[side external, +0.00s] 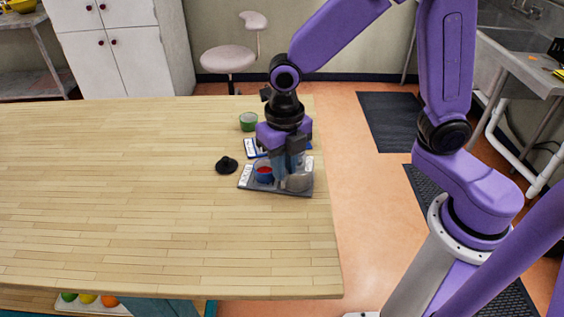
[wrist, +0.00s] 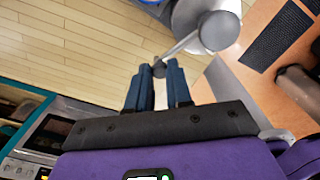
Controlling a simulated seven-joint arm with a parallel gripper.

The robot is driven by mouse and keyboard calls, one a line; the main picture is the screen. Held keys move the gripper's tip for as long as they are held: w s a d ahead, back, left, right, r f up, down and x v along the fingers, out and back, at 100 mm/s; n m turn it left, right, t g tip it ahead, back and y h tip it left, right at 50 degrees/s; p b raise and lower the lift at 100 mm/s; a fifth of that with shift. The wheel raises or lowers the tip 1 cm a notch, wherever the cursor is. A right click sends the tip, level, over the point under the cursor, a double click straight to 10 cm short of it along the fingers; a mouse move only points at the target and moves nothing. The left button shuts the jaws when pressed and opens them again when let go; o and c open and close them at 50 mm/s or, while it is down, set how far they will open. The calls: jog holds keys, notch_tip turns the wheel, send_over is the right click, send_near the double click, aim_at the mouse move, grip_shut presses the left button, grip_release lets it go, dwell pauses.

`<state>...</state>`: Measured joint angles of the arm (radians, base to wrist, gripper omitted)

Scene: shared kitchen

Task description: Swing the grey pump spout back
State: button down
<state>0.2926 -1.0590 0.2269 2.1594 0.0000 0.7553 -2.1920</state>
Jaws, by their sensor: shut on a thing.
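The grey pump spout (wrist: 181,47) shows in the wrist view as a thin arm running down and left from a round grey pump head (wrist: 219,30). My gripper (wrist: 160,69) is shut on the spout's dark outer end, between its two blue fingertips. In the side view my gripper (side external: 283,181) points down over a grey base plate (side external: 281,190) near the table's right edge. A grey rounded body (side external: 299,182) stands on the plate, right of the fingers. The fingers hide the spout in the side view.
A blue cup with red inside (side external: 263,174) stands on the plate, left of my fingers. A black knobbed object (side external: 227,166) lies left of the plate. A green bowl (side external: 249,122) and a blue-and-white item (side external: 252,148) are behind. The table's left side is clear.

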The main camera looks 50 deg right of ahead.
dwell(0.3)
jog(key=c, duration=1)
grip_release()
notch_tip(320, 180, up, 18)
jog(key=shift+f, duration=0.25)
jog(key=s+d+f+m, duration=0.3)
jog(key=s+f+m, duration=0.1)
jog(key=s+m, duration=0.2)
jog(key=s+d+f+m, duration=0.4)
jog(key=s+m, duration=0.2)
jog(key=m, duration=0.2)
jog(key=s+d+f+m, duration=0.4)
jog(key=s+m, duration=0.1)
jog(key=m, duration=0.2)
jog(key=shift+s+d+f, duration=0.15)
jog(key=shift+s+f, duration=0.15)
jog(key=shift+s, duration=0.1)
